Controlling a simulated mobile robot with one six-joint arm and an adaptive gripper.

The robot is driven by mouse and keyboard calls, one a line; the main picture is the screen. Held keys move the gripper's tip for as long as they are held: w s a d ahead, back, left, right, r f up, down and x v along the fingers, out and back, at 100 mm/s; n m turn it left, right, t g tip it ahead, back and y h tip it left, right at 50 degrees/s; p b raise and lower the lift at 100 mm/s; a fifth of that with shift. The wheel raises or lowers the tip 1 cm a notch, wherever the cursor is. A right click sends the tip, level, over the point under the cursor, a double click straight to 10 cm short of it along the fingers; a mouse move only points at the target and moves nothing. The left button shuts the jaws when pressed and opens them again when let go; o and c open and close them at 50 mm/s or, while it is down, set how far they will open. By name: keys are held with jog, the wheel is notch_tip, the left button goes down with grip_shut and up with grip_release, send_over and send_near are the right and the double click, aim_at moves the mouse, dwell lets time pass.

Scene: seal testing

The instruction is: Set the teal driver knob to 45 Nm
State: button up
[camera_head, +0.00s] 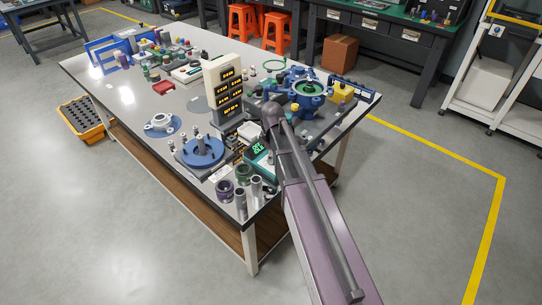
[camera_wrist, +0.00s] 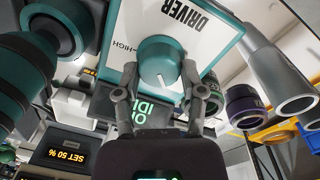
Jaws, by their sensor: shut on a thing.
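The teal driver knob (camera_wrist: 158,60) stands out from a white panel marked DRIVER (camera_wrist: 205,28) in the wrist view. My gripper (camera_wrist: 160,74) has one finger on each side of the knob and is shut on it. A short pale mark on the knob points down and slightly right in that picture. A dark display with green text (camera_wrist: 138,114) sits below the knob, partly covered by my gripper; its full text is not readable. In the camera_head view the teal driver box (camera_head: 262,168) is near the bench's front corner, its knob hidden.
Dark and grey cylinders (camera_head: 239,198) stand close to the driver box. A blue round fixture (camera_head: 203,151) is left of it, and a cream tower with amber displays (camera_head: 224,85) stands behind. A blue fixture with a green ring (camera_head: 308,88) is at the back right.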

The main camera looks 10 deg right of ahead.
jog(key=shift+s+d+m, duration=0.1)
jog(key=shift+s+m, duration=0.2)
jog(key=shift+m, duration=0.2)
jog(key=m, duration=1.1)
jog(key=shift+w+m+g, duration=0.1)
jog(key=shift+m+g, duration=0.2)
jog(key=m, duration=1.1)
jog(key=shift+g, duration=0.3)
jog(key=shift+m, duration=0.3)
jog(key=o, duration=1.1)
jog(key=shift+o, duration=0.2)
jog(key=shift+w, duration=0.1)
